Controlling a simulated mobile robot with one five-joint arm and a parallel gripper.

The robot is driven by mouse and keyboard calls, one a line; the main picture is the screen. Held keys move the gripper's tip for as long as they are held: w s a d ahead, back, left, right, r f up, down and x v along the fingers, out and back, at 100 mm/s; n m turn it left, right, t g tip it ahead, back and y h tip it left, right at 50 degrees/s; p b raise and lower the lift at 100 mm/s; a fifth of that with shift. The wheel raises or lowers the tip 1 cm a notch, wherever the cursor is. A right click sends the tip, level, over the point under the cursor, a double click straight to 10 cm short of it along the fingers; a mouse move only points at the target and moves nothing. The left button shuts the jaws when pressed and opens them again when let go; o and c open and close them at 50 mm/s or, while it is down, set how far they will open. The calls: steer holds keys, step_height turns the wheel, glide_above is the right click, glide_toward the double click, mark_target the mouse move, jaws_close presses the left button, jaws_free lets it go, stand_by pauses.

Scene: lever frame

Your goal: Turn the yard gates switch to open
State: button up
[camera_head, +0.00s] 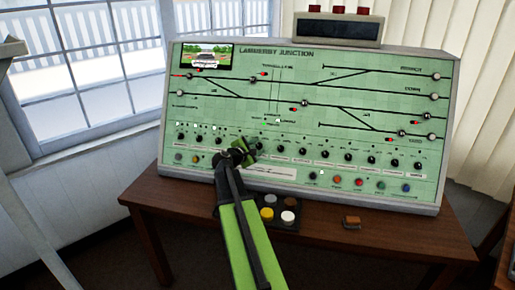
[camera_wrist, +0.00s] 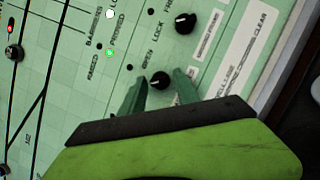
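The green control panel (camera_head: 330,120), titled Lamberby Junction, carries a row of black rotary switches across its lower half. In the head view my gripper (camera_head: 243,150) is at the left part of that row and hides some of it. In the wrist view my gripper (camera_wrist: 160,78) is open, with one dark green finger on each side of a black knob (camera_wrist: 160,81). A small gap seems to show beside the knob. The word OPEN is printed near it. Its name label is hidden or unreadable, so I cannot confirm it is the yard gates switch.
Another black knob (camera_wrist: 185,23) is close by, up and right. A lit green lamp (camera_wrist: 110,53) and a white lamp (camera_wrist: 110,14) are up and left. Coloured push buttons (camera_head: 288,217) and a small brown block (camera_head: 351,222) are on the wooden desk (camera_head: 400,235).

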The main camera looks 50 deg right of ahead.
jaws_close()
steer(key=shift+d, duration=0.25)
steer(key=shift+a, duration=0.15)
steer(key=shift+a+r+m+p, duration=0.1)
steer(key=shift+m+p, duration=0.3)
steer(key=shift+m, duration=0.1)
steer(key=m+g+y+p, duration=0.1)
steer(key=m+p, duration=0.1)
steer(key=m, duration=0.1)
steer(key=m+y+p, duration=0.1)
steer(key=m+p, duration=0.1)
steer(key=m, duration=0.1)
steer(key=shift+w+r+g, duration=0.1)
steer(key=shift+r+g, duration=0.1)
steer(key=shift+g, duration=0.2)
steer(key=m+y+p, duration=0.1)
steer(key=m+p, duration=0.1)
steer(key=m, duration=0.2)
steer(key=shift+p, duration=0.35)
steer(key=shift+m+y+p, duration=0.7)
steer(key=shift+m+p, duration=0.05)
steer(key=shift+m, duration=0.55)
